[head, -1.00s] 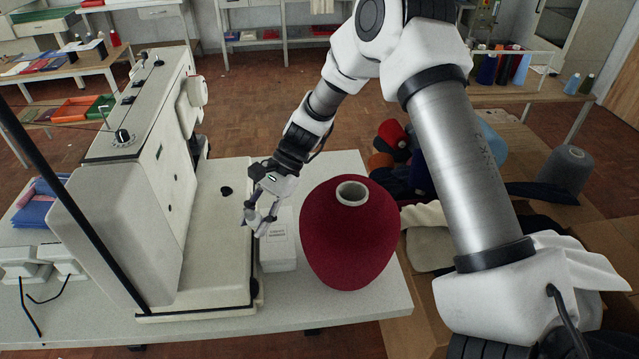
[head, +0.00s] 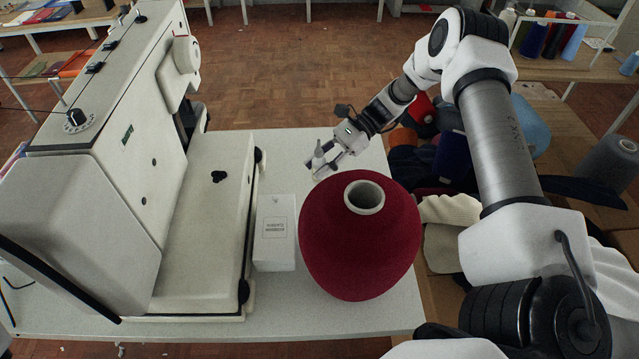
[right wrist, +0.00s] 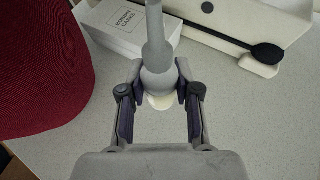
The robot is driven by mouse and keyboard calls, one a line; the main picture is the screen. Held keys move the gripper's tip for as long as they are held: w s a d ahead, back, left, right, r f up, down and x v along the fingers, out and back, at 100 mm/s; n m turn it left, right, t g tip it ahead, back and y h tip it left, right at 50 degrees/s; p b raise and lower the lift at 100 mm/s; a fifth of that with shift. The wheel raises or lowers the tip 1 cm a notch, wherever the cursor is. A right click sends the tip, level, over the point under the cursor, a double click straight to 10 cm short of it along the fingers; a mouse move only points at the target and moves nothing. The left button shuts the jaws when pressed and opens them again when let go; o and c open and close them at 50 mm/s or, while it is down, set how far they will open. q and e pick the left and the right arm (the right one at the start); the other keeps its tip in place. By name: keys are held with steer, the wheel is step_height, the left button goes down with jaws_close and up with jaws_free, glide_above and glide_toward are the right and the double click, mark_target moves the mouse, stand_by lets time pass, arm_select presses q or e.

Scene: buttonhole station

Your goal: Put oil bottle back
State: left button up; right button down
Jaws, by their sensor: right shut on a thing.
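The oil bottle (right wrist: 158,60) is grey and translucent with a round body and a long narrow spout. It sits between the fingers of my right gripper (right wrist: 158,92), which is shut on it, in the right wrist view. A pale patch shows at the bottle's lower end. In the head view my right gripper (head: 322,163) is just behind the dark red thread cone (head: 360,245), above the far part of the white table (head: 290,150). The bottle is small there and hard to tell from the fingers. I cannot tell its height above the table. My left gripper is out of view.
A white bobbin-case box (head: 275,232) stands between the red cone and the sewing machine (head: 160,120). A carton with cones and cloth (head: 450,215) lies right of the table. The table top behind the box is clear.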

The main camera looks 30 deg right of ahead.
steer(key=f, duration=0.4)
steer(key=shift+d+f, duration=0.2)
steer(key=shift+f, duration=0.2)
steer(key=shift+a+f, duration=0.1)
steer(key=shift+f, duration=0.3)
steer(key=shift+w+f, duration=0.1)
steer(key=shift+f, duration=0.15)
steer(key=c, duration=0.8)
jaws_free()
